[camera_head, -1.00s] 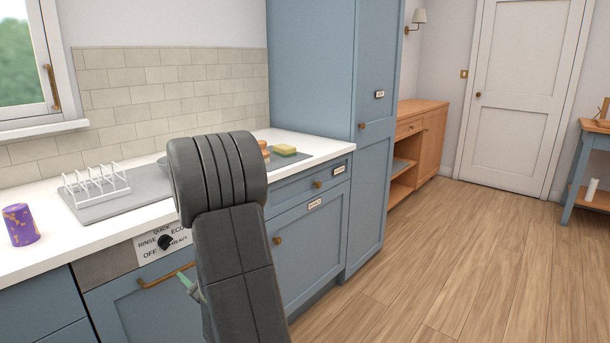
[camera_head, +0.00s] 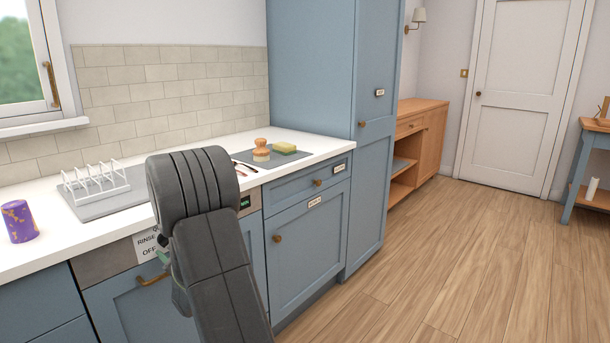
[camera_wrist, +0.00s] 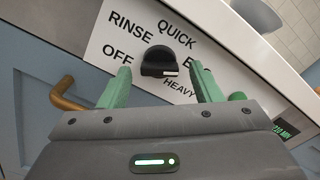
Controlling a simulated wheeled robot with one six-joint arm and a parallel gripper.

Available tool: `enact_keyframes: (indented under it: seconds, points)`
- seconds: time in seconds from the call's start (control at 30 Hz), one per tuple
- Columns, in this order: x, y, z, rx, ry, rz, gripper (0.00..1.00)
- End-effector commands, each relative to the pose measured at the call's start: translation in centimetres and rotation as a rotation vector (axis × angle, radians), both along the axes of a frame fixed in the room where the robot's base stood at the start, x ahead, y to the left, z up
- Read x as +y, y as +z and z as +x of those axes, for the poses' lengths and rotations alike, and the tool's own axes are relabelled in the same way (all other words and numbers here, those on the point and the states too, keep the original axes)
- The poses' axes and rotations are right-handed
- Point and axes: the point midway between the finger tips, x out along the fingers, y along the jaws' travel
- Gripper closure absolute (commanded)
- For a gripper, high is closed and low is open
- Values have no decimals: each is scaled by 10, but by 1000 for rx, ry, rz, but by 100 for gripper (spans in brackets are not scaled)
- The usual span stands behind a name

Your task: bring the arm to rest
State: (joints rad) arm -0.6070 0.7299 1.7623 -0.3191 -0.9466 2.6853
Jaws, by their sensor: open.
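My gripper (camera_wrist: 160,88) shows in the wrist view with its two green fingers spread apart and nothing between them. A black dial knob (camera_wrist: 158,62) on a white panel (camera_wrist: 105,45) marked OFF, RINSE, QUICK and HEAVY lies ahead of the fingers, seen between their tips. The knob's white mark points toward the HEAVY side. In the head view my arm covers most of the panel (camera_head: 146,243), and the fingers are largely hidden behind it.
A brass handle (camera_head: 153,279) sits below the panel. Open floor (camera_head: 450,260) lies to the right.

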Motion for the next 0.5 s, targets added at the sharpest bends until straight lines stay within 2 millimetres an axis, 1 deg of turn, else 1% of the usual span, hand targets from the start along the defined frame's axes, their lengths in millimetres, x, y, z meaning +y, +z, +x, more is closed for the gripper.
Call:
enact_keyframes:
  seconds: [0.5]
  points:
    - [-1,1,1,-324,-1,-276,42]
